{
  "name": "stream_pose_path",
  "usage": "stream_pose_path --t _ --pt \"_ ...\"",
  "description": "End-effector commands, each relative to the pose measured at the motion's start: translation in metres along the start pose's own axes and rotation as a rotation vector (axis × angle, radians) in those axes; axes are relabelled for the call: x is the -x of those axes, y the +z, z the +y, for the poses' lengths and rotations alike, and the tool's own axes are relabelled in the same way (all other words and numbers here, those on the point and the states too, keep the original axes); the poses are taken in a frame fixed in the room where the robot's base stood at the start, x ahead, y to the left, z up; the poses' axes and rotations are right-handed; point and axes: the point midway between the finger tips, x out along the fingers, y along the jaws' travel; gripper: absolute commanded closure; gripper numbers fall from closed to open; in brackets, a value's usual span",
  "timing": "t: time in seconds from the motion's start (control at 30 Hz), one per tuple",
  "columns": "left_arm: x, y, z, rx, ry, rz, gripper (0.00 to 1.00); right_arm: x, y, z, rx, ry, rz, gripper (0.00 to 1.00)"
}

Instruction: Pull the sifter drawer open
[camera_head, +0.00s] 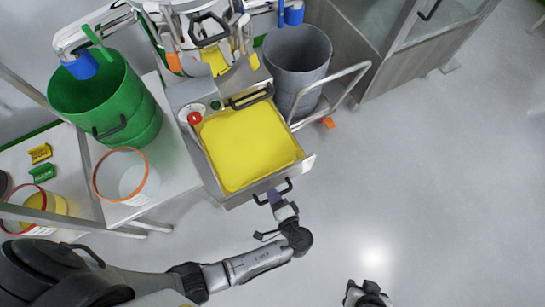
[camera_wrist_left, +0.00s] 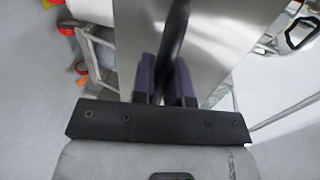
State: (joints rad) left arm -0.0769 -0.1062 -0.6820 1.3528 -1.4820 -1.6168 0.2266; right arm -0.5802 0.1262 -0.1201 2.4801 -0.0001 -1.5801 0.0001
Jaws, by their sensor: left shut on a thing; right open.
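The sifter drawer (camera_head: 304,166) is a steel tray filled with yellow powder, standing out in front of the sifter (camera_head: 195,92) with its top exposed. Its black front handle (camera_head: 286,187) also shows in the left wrist view (camera_wrist_left: 176,30). My left gripper (camera_head: 273,196) is shut on this handle. In the left wrist view its purple fingers (camera_wrist_left: 165,78) sit on both sides of the black bar, with the steel front behind. My right gripper (camera_head: 367,293) is at the bottom edge, open and away from the drawer; only part of it shows.
A green bin (camera_head: 105,95) and an orange-rimmed white bucket (camera_head: 125,176) stand left of the drawer. A red button (camera_head: 194,117) is by its left side. A grey bin (camera_head: 297,60) on a railed cart (camera_head: 345,78) stands behind right. The floor (camera_head: 420,190) at right is clear.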

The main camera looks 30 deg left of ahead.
Motion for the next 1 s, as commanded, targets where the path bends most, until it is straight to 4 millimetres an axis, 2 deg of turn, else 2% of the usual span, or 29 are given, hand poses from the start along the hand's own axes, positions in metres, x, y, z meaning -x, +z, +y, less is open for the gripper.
stream_pose_path --t 0.13,0.17,0.4,0.73,1.0 --pt "0.0 -0.001 -0.001 0.002 -0.001 0.0 1.0 0.0 0.0 -0.001 -0.002 -0.002 0.0 0.57" --pt "0.0 -0.001 -0.001 0.002 -0.001 0.0 0.84 0.0 0.0 -0.001 -0.002 -0.002 0.0 0.57" --pt "0.0 0.0 -0.001 0.001 -0.001 0.0 0.61 0.0 0.0 -0.002 -0.007 -0.006 0.001 0.57" --pt "0.004 0.0 0.0 0.0 0.001 0.0 0.61 0.001 -0.001 -0.003 -0.009 -0.008 0.001 0.57" --pt "0.038 0.001 -0.001 -0.002 0.003 -0.001 0.61 0.007 -0.003 -0.002 -0.008 -0.006 0.001 0.57"
